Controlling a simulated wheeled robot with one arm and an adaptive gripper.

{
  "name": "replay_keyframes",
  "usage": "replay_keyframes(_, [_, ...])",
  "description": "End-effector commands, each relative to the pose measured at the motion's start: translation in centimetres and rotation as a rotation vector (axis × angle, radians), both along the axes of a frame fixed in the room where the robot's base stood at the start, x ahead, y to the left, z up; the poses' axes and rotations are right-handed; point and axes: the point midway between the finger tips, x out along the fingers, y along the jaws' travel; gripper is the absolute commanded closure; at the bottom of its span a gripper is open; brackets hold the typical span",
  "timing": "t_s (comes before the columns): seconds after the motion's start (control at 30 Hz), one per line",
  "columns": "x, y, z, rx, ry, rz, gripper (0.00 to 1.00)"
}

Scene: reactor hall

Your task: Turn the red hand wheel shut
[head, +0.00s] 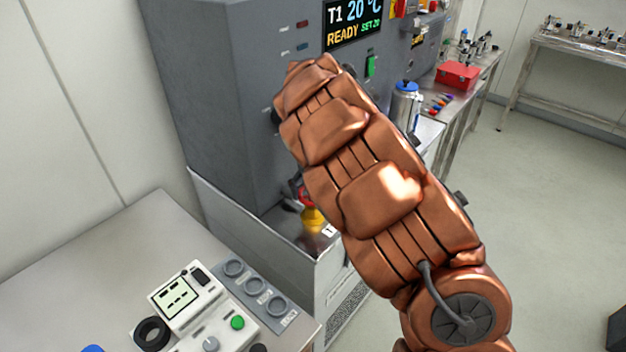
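A small red part (307,194), likely the red hand wheel, shows low on the front of the grey cabinet. It sits just above a yellow fitting (313,219), and my copper-coloured arm hides much of it. How far the wheel is turned cannot be seen. My arm reaches up from the lower right across the middle of the head view. My gripper does not show; it is out of sight behind the arm, so its distance from the wheel cannot be told.
The grey cabinet (215,80) has a display (352,24) reading T1 20 °C, READY. A bench (80,255) with a meter (180,297) stands at front left. A blue-lidded metal flask (405,105) and red box (457,75) stand beyond my arm.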

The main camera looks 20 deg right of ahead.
Motion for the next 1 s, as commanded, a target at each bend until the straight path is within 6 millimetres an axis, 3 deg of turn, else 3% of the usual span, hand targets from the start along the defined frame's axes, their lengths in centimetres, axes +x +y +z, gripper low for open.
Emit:
replay_keyframes(0.03, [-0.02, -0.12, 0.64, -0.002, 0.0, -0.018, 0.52])
replay_keyframes(0.97, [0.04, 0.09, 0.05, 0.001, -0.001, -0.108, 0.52])
replay_keyframes(1.0, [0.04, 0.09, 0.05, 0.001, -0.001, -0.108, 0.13])
